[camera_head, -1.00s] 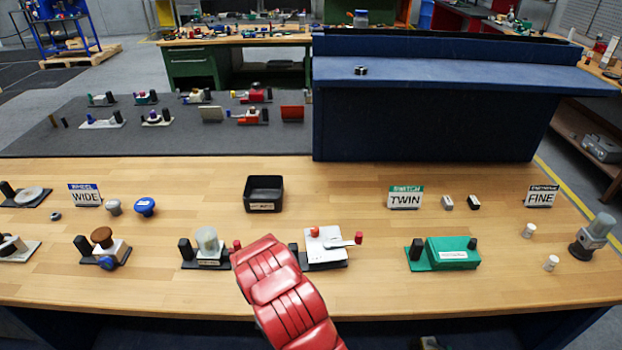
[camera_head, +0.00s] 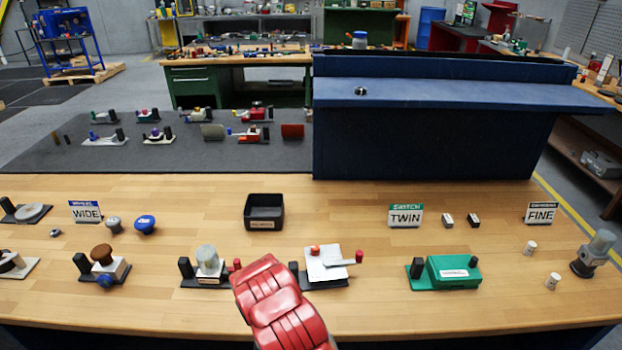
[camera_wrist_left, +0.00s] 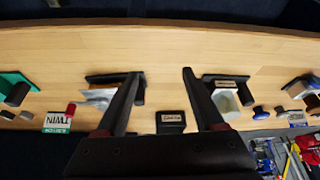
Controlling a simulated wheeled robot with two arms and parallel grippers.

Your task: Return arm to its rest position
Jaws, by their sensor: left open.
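A red segment of my arm (camera_head: 280,305) rises from the bottom middle of the head view; no gripper fingers show there. My left gripper (camera_wrist_left: 160,74) shows in the left wrist view, its two dark fingers spread with nothing between them. That view sees the table upside down. A white unit with a lever and red knob (camera_head: 325,263) stands right of the arm segment. A unit with a clear dome (camera_head: 207,260) stands left of it. In the wrist view these units lie on either side of the fingers. My right gripper is not in view.
A black open box (camera_head: 264,212) sits behind the arm segment. A green unit (camera_head: 453,271) and the TWIN sign (camera_head: 405,216) are to the right. A brown-knobbed unit (camera_head: 103,264) and the WIDE sign (camera_head: 86,212) are left. A blue bench block (camera_head: 430,135) stands behind the table.

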